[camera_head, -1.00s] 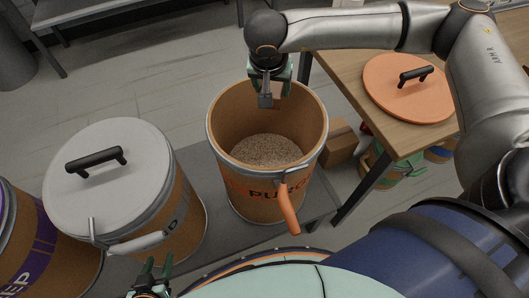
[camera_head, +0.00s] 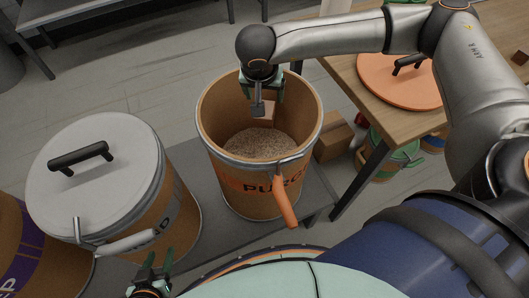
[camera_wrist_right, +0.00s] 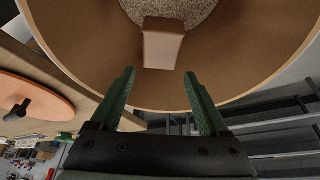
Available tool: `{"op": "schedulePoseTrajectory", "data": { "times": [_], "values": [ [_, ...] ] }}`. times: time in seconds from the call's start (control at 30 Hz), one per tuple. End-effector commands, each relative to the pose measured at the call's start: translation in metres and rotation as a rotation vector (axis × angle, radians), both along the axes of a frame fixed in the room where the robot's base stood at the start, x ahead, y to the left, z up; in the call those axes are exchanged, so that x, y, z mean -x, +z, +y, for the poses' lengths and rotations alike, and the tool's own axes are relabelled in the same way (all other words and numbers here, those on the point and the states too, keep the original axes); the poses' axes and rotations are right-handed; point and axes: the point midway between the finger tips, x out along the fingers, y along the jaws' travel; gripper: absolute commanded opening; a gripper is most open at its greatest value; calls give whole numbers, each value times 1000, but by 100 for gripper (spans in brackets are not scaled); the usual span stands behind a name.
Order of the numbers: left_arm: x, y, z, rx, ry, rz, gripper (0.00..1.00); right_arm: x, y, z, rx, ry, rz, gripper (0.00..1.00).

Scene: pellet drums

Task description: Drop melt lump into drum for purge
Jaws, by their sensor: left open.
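The open purge drum (camera_head: 255,182), brown with orange lettering, stands in the middle of the head view with grey pellets (camera_head: 258,144) inside. My right gripper (camera_head: 262,98) is over the drum's mouth, pointing down. In the right wrist view its green fingers (camera_wrist_right: 160,82) are spread with nothing between them. The melt lump (camera_wrist_right: 163,45), a brownish block, is just beyond the fingertips, apart from both, with pellets behind it. It shows partly below the gripper in the head view (camera_head: 267,113). Whether it touches the drum is unclear. My left gripper (camera_head: 152,272) is open and empty at the bottom edge.
A grey-lidded drum (camera_head: 160,205) stands left of the purge drum, with a purple-marked drum (camera_head: 30,255) further left. A wooden table (camera_head: 350,85) at right holds an orange lid (camera_head: 400,82). A cardboard box (camera_head: 333,137) and a green-topped container (camera_head: 385,158) sit beside the table leg.

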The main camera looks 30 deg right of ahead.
Motion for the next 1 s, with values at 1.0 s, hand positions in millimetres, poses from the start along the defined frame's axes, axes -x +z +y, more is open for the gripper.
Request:
{"op": "schedulePoseTrajectory", "data": {
  "times": [1.0],
  "values": [
    [5,-4,2,-3,1,10,50,32,96,24,0,3,-3,100]
  ]
}}
